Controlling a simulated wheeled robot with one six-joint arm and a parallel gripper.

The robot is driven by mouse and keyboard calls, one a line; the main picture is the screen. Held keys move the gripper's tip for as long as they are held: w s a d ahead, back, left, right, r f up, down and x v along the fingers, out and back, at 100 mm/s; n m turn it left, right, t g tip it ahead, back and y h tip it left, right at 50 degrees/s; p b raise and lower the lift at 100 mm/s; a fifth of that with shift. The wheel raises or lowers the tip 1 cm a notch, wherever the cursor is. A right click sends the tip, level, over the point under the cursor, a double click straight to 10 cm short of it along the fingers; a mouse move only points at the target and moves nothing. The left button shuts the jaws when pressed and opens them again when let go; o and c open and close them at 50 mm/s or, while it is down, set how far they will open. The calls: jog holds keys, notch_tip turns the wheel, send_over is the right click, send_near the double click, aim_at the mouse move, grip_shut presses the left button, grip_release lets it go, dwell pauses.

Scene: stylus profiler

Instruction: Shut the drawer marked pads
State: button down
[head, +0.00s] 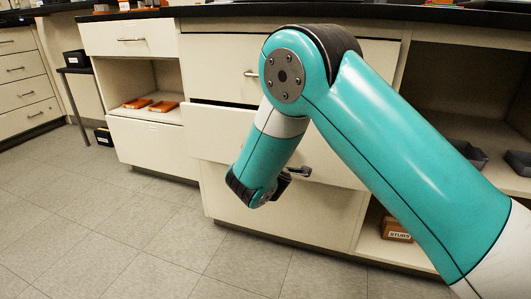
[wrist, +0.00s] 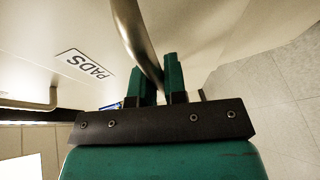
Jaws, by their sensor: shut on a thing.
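The drawer marked pads (head: 215,128) is the middle drawer of the central cabinet in the head view. Its front stands out from the cabinet, with a dark gap above it, so it is partly open. Its PADS label (wrist: 88,65) shows in the wrist view. The drawer's curved metal handle (wrist: 134,32) runs between the fingers of my gripper (wrist: 160,82), which is shut on it. In the head view my gripper (head: 290,174) is at the drawer front, mostly hidden by my arm.
A closed drawer (head: 222,75) sits above. An open shelf with orange trays (head: 150,104) is at left. Grey bins (head: 470,153) and a box marked STUBS (head: 396,230) stand on shelves at right. The tiled floor (head: 100,230) in front is clear.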

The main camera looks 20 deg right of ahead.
jog(key=w+d+p, duration=0.2)
jog(key=w+p, duration=0.1)
jog(key=shift+w+d+r, duration=0.1)
jog(key=shift+d+r, duration=0.05)
jog(key=shift+d, duration=0.05)
jog(key=shift+w, duration=0.2)
jog(key=c, duration=1.2)
grip_release()
jog(key=shift+d, duration=0.1)
jog(key=v, duration=1.7)
jog(key=shift+s+p, duration=0.15)
jog(key=shift+p, duration=0.2)
